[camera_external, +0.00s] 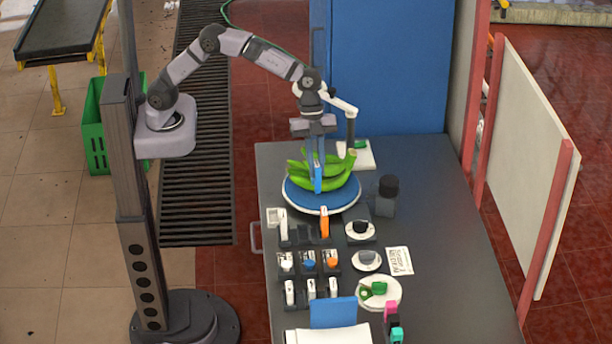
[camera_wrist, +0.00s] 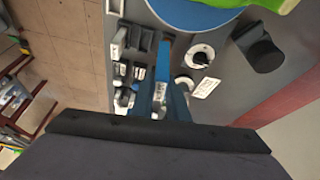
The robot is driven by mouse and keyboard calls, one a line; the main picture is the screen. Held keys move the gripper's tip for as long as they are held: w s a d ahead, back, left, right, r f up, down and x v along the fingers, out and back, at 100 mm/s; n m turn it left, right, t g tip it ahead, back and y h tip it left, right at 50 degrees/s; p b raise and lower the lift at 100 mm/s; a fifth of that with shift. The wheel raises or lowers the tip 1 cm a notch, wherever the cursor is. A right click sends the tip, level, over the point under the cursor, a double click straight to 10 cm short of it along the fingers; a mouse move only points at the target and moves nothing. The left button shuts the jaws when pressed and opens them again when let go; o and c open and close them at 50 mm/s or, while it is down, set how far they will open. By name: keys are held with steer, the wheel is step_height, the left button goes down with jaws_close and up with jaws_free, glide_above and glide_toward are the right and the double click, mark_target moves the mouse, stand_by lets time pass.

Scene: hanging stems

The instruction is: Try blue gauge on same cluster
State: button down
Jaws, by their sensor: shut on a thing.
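A cluster of green bananas (camera_external: 335,172) rests on a round blue-topped turntable (camera_external: 347,194); part of it also shows at the top right of the wrist view (camera_wrist: 250,4). My gripper (camera_external: 317,166) points down at the cluster's front left side. It is shut on the blue gauge (camera_external: 318,184), which stands upright against the bananas in the external view. I cannot tell whether they touch. In the wrist view the blue gauge (camera_wrist: 163,62) sticks out between my fingers (camera_wrist: 166,95). The part of the cluster behind my gripper is hidden.
An orange gauge (camera_external: 325,224) and a white gauge (camera_external: 283,226) stand in holders before the turntable. More holders with small tools sit nearer. A dark jar (camera_external: 386,197) stands right of the turntable. A white plate (camera_external: 379,292) holds green pieces. The table's right side is clear.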

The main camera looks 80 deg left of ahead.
steer(key=w+a+r+p, duration=0.3)
steer(key=a+r+p, duration=0.2)
steer(key=a, duration=0.6)
steer(key=shift+r+m, duration=0.4)
steer(key=shift+r, duration=0.75)
steer(key=shift+w, duration=0.1)
steer(key=shift+f, duration=0.15)
steer(key=shift+f+b, duration=1.7)
steer(key=shift+f, duration=1.05)
steer(key=shift+f+b, duration=1.45)
steer(key=shift+f, duration=0.1)
steer(key=shift+r, duration=0.1)
stand_by(1.1)
